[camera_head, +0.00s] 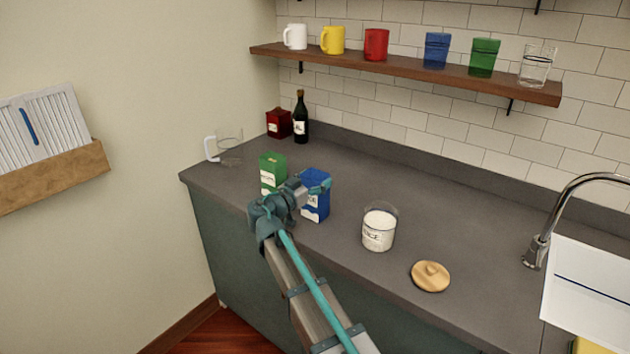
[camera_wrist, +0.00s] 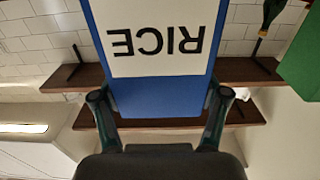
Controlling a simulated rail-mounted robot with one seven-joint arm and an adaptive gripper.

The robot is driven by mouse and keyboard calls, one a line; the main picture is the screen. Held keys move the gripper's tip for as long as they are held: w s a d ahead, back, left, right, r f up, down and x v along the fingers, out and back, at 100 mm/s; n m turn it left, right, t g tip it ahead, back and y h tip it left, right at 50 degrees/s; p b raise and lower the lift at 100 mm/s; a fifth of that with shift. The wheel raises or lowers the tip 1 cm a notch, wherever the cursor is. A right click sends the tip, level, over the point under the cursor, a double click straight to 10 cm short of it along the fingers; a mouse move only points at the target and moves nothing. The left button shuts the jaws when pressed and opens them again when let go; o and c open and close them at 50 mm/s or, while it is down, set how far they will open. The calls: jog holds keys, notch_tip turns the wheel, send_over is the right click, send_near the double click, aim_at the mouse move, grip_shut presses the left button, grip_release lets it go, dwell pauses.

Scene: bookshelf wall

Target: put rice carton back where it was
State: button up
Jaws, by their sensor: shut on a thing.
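The rice carton (camera_head: 317,203) is a blue box with a white label, near the middle of the counter. My gripper (camera_head: 314,185) is shut on its upper part. In the wrist view the carton (camera_wrist: 155,88) sits between the two fingers of my gripper (camera_wrist: 162,97), and its "RICE" label appears upside down. The carton looks upright in the head view. I cannot tell whether its bottom touches the counter.
A green carton (camera_head: 273,170) stands close to the left. A glass jar of white grains (camera_head: 379,231) and a wooden lid (camera_head: 430,276) are to the right. A glass pitcher (camera_head: 229,148), red box (camera_head: 278,124) and dark bottle (camera_head: 301,120) stand behind. A shelf (camera_head: 400,68) holds cups.

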jog(key=shift+f, duration=0.15)
jog(key=o, duration=1.8)
jog(key=shift+r, duration=0.2)
jog(key=shift+r+p, duration=0.2)
jog(key=shift+p, duration=0.2)
jog(key=b+v, duration=0.3)
jog(key=v, duration=0.9)
jog(key=shift+f, duration=0.2)
